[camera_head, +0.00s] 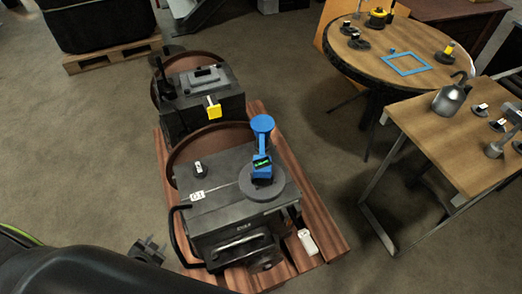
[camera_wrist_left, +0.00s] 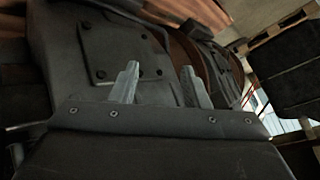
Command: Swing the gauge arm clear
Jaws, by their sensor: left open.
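The blue gauge arm (camera_head: 261,143) stands on a round grey disc (camera_head: 274,192) on top of the near engine block (camera_head: 228,218). Its round blue end points toward the back, and its display with green markings is at the near end. My left gripper (camera_head: 150,249) is at the block's left front corner, apart from the gauge arm. In the left wrist view its two fingers (camera_wrist_left: 162,84) are spread with nothing between them, in front of a dark block with a bolted plate (camera_wrist_left: 122,62). The gauge arm does not show there. My right gripper is not in view.
A second block (camera_head: 195,100) with a yellow piece (camera_head: 213,108) stands behind, on the same wooden pallet (camera_head: 318,228). A black handle (camera_head: 178,236) sticks out on the near block's left side. A round table (camera_head: 375,72) and a workbench (camera_head: 440,135) stand at right, with free floor between.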

